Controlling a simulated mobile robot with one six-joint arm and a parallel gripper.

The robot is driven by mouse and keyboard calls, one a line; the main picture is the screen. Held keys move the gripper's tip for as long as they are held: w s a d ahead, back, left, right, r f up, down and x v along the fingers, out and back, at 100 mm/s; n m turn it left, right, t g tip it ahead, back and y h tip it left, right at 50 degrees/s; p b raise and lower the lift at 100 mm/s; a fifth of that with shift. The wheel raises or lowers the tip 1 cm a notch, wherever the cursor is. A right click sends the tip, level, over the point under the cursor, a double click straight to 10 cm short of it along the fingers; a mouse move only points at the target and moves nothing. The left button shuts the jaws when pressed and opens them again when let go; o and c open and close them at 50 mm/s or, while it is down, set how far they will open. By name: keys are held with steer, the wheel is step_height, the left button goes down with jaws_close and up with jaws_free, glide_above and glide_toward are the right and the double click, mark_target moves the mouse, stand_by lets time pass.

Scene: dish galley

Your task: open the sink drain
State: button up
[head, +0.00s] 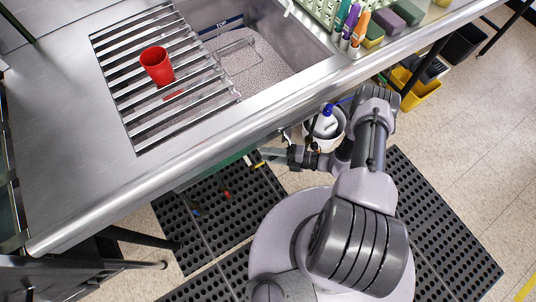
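The sink basin (275,62) is set in the steel counter at the top middle, its bottom covered by a grey speckled surface. A wire frame (238,57) stands in it near the slatted rack. I cannot make out a drain opening or a drain handle for certain. My gripper (264,158) is low beside the counter's front edge, below the sink, pointing left. Its fingers are small and partly lost against the dark mat and the underside of the counter. I cannot tell whether they are apart or hold anything.
Markers (352,24) and sponges (391,27) sit right of the basin. A white bucket (325,133) with a blue-topped bottle and a yellow bin (416,91) stand under the counter. Black mats (440,225) cover the floor.

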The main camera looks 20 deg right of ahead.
steer(key=shift+w+a, duration=0.1)
jaws_close()
stand_by(1.4)
